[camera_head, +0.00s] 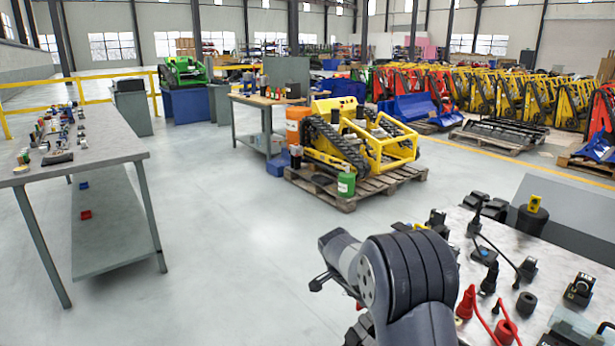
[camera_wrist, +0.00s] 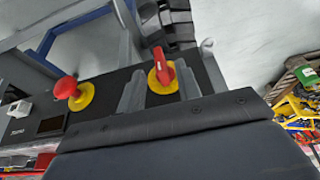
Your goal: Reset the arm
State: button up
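My gripper (camera_wrist: 160,70) shows in the wrist view with its two grey fingers apart. A red rotary handle on a yellow round base (camera_wrist: 162,78) appears in the gap between the fingers. I cannot tell whether the fingers touch it or how far beyond them it lies. My arm (camera_head: 395,270) fills the lower middle of the head view, bent, and its gripper end is hidden there.
A red mushroom button (camera_wrist: 68,88) on a yellow base sits left of the handle on a dark panel. In the head view, a cluttered table (camera_head: 450,300) stands right of my arm. A yellow tracked carrier (camera_head: 345,140) rests on a pallet (camera_head: 350,195). Floor (camera_head: 230,230) is clear at left centre.

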aim_at(359, 310)
jog(key=x, duration=0.5)
jog(key=shift+f, duration=0.2)
jog(key=shift+r, duration=0.1)
jog(key=v, duration=1.1)
jog(key=x, duration=1.1)
jog(key=shift+s, duration=0.15)
jog(key=shift+b, duration=0.3)
jog(key=shift+d+t+y+b, duration=0.1)
jog(key=shift+t+y+b, duration=0.2)
jog(key=shift+t+y, duration=0.2)
jog(key=shift+m+t+y, duration=0.4)
jog(key=shift+t+y, duration=0.3)
jog(key=shift+t, duration=0.3)
jog(key=t+p, duration=0.1)
jog(key=p, duration=0.1)
jog(key=shift+r+y+p, duration=0.15)
jog(key=shift+y+p, duration=0.15)
jog(key=shift+p, duration=0.05)
